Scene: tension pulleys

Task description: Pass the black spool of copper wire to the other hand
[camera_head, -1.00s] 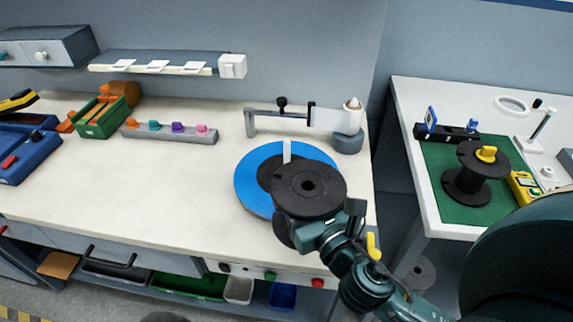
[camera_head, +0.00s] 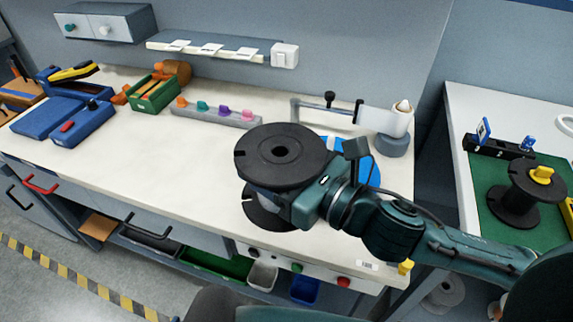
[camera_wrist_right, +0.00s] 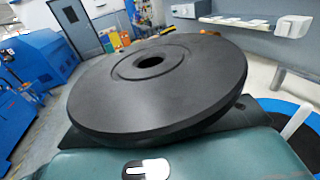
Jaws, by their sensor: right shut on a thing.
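The black spool (camera_head: 281,152) is in my right gripper (camera_head: 285,200), held above the front part of the bench. Its wide top flange faces up, with a dark hole in the middle, and its lower flange shows below the gripper. The fingers close around the spool's middle, and the winding between the flanges is mostly hidden. In the right wrist view the top flange (camera_wrist_right: 155,85) fills the middle and looks slightly tilted. My left gripper is not in view; a dark rounded part of mine shows at the bottom edge of the head view.
A blue disc (camera_head: 366,165) lies on the bench behind my right gripper. A grey rack with coloured pegs (camera_head: 215,112), a green box (camera_head: 156,95) and blue devices (camera_head: 84,123) stand further left. Another black spool (camera_head: 515,200) stands on the right table's green mat. The bench's front left is clear.

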